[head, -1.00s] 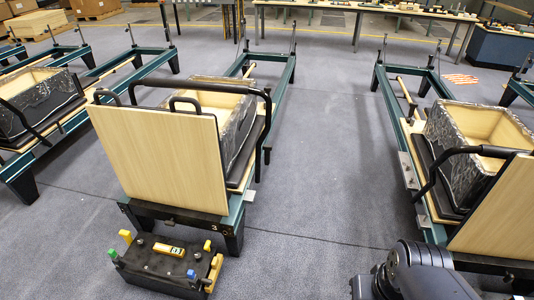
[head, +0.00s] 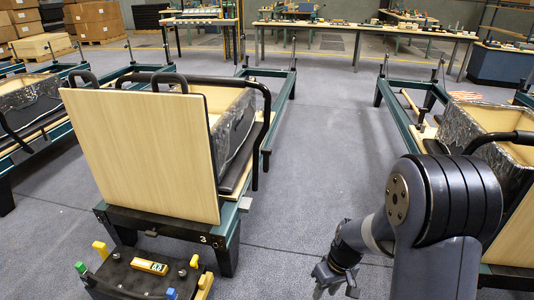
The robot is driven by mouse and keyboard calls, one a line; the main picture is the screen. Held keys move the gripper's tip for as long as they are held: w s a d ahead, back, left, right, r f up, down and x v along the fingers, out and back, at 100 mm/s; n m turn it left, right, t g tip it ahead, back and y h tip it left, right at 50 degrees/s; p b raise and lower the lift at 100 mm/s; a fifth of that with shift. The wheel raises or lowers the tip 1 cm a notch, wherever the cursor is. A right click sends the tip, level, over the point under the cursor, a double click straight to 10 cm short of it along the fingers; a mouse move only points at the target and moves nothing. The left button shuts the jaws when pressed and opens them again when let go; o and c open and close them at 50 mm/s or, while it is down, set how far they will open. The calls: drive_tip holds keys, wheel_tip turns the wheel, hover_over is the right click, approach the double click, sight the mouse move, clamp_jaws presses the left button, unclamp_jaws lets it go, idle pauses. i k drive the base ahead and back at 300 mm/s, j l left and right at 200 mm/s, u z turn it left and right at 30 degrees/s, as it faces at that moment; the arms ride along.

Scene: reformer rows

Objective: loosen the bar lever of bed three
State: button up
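Bed three (head: 203,239) is the green-framed reformer left of centre, with a "3" on its dark end beam. A light wooden board (head: 145,155) stands upright at its near end. A black bent bar (head: 266,112) arches past the board and down the bed's right side. A small grey piece (head: 245,204) sticks out at the right near corner; I cannot tell whether it is the bar lever. My gripper (head: 335,287) is low in the picture, right of bed three and apart from it. Its fingers look spread, with nothing seen between them.
Another reformer (head: 510,250) stands at the right, partly behind my arm. Grey floor (head: 310,170) between the beds is clear. Workbenches (head: 365,30) line the back.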

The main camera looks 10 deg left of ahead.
sight(266, 152)
drive_tip(key=i, duration=3.15)
drive_tip(key=i+u, duration=0.15)
drive_tip(key=u, duration=0.3)
drive_tip(key=i+u, duration=0.15)
drive_tip(key=u, duration=0.35)
drive_tip(key=i+u, duration=0.15)
drive_tip(key=u, duration=0.75)
